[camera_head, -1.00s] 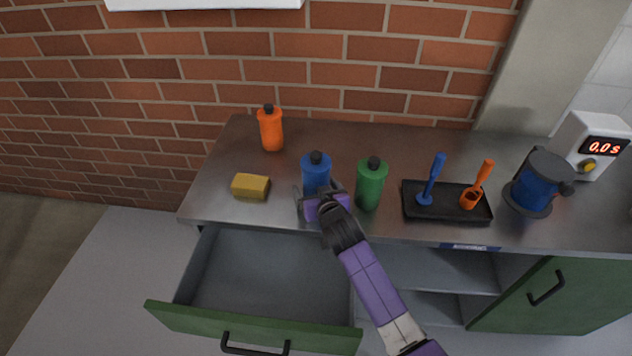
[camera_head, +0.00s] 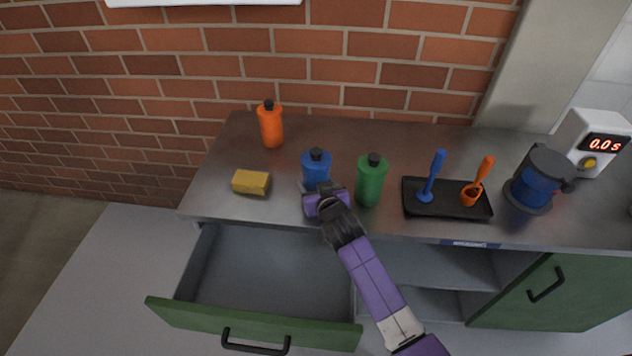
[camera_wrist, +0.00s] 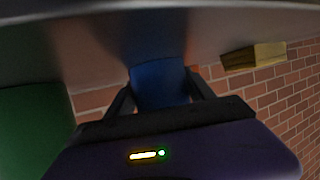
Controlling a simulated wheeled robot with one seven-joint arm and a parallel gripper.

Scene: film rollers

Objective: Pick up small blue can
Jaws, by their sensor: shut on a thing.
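The small blue can (camera_head: 316,167) is a blue bottle-like container with a black cap, upright on the metal counter (camera_head: 300,142) near its front edge. My gripper (camera_head: 315,188) reaches it from the front, and its purple body hides the can's lower part in the head view. In the wrist view the blue can (camera_wrist: 160,83) sits between the two dark fingers of my gripper (camera_wrist: 160,95), which are shut on it. I cannot tell whether the can's base touches the counter.
A green can (camera_head: 370,184) stands close on the right. A yellow sponge (camera_head: 251,182) and an orange can (camera_head: 270,128) are to the left. A black tray (camera_head: 415,208) with two tools lies further right. An open drawer (camera_head: 262,328) is below the counter's front.

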